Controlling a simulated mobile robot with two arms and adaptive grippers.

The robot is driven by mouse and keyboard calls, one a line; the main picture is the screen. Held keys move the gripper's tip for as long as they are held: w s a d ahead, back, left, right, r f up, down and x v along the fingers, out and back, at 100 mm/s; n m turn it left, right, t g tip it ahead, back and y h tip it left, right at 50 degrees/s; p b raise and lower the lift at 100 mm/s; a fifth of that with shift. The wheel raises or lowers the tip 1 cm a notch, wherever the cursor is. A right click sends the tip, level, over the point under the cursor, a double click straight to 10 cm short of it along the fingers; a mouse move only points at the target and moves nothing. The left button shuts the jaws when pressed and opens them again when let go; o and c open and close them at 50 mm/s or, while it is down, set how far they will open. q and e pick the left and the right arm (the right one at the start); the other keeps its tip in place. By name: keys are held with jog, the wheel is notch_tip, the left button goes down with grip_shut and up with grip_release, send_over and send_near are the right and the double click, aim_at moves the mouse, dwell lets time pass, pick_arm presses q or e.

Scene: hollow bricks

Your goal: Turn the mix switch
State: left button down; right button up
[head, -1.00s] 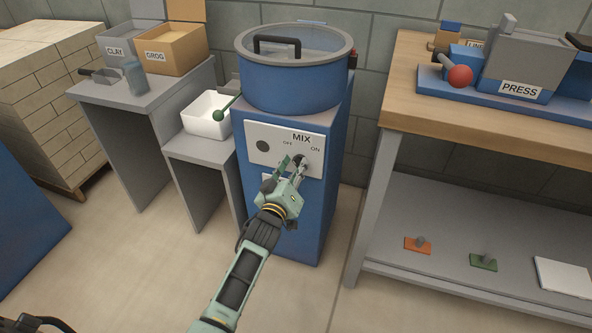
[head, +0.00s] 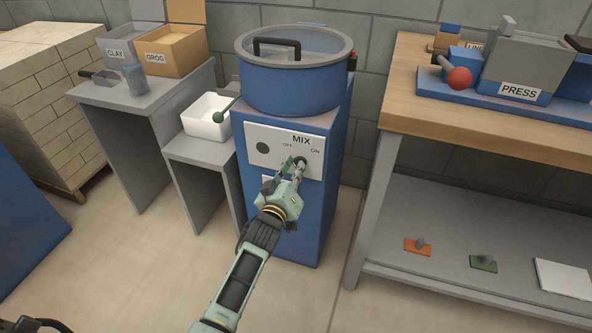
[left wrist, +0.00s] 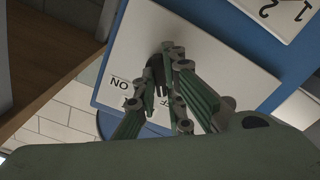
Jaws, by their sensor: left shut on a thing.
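The white panel (head: 262,133) marked MIX, OFF and ON is on the front of the blue mixer stand, and it fills much of the left wrist view (left wrist: 222,55). The dark mix switch (left wrist: 156,66) sits on this panel below the lettering, largely covered by my fingers. My left gripper (head: 294,164) is at the panel with its fingers shut on the switch; the fingers also show in the left wrist view (left wrist: 165,76). I cannot tell which mark the switch points to. My right gripper is not in view.
The blue mixing drum (head: 292,88) with a clear lid stands above the panel. A white bin (head: 206,128) with a green-knobbed tool is on the low shelf to the left. The wooden press table (head: 480,117) stands to the right, with open floor in front.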

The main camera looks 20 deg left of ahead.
pick_arm(q)
jog(key=m+p, duration=0.1)
jog(key=m, duration=1.2)
jog(key=shift+m, duration=0.4)
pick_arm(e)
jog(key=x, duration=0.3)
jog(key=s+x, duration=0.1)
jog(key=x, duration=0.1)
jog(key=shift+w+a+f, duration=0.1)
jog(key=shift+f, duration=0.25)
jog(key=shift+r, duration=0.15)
pick_arm(q)
jog(key=c, duration=1.8)
grip_release()
jog(key=shift+c, duration=0.2)
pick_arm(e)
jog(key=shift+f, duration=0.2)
